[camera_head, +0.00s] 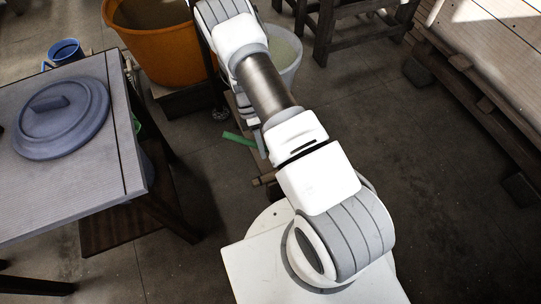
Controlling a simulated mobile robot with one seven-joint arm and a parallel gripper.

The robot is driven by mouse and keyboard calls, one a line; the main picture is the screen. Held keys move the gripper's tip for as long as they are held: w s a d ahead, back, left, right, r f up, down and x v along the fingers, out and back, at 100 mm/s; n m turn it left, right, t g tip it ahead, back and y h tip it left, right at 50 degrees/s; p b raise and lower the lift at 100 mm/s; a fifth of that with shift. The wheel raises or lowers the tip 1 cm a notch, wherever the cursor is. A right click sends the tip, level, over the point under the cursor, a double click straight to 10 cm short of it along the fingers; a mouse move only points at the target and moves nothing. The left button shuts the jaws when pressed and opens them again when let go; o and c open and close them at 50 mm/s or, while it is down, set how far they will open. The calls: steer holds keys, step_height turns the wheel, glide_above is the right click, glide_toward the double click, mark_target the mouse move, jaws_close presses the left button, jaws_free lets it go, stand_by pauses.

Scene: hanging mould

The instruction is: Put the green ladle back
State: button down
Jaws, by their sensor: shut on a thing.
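A green strip, seen as part of the green ladle (238,138), shows just left of my arm in the middle of the view. The rest of the ladle is hidden behind my arm. My gripper (260,146) is mostly hidden behind the arm links, pointing down at the green strip. It is shut on the ladle, though the fingertips are hard to make out.
An orange tub (160,45) and a pale bucket (288,58) stand behind my arm. A wooden platform (490,60) is at the right. Floor between is clear.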

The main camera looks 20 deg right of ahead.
steer(key=w+a+f+n+t+h+b, duration=0.25)
steer(key=w+f+n+t+b, duration=0.2)
steer(key=f+n, duration=0.45)
steer(key=w+a+f+n+t+h+b, duration=0.1)
steer(key=w+f+n+t+h+b, duration=0.25)
steer(key=w+f+n, duration=0.45)
steer(key=s+d+f, duration=0.1)
steer(key=s+d, duration=0.1)
steer(key=d, duration=0.1)
steer(key=s+d+f+n+b, duration=0.1)
steer(key=s+d+f, duration=0.1)
steer(key=s, duration=0.1)
steer(key=s+d+f+n, duration=0.1)
steer(key=s+d+f, duration=0.1)
steer(key=s+d, duration=0.1)
steer(key=shift+s+d+b, duration=0.1)
steer(key=shift+d+b, duration=0.25)
step_height(320, 180, down, 4)
steer(key=shift+f+b, duration=0.1)
steer(key=shift+b, duration=0.8)
steer(key=c, duration=1)
jaws_free()
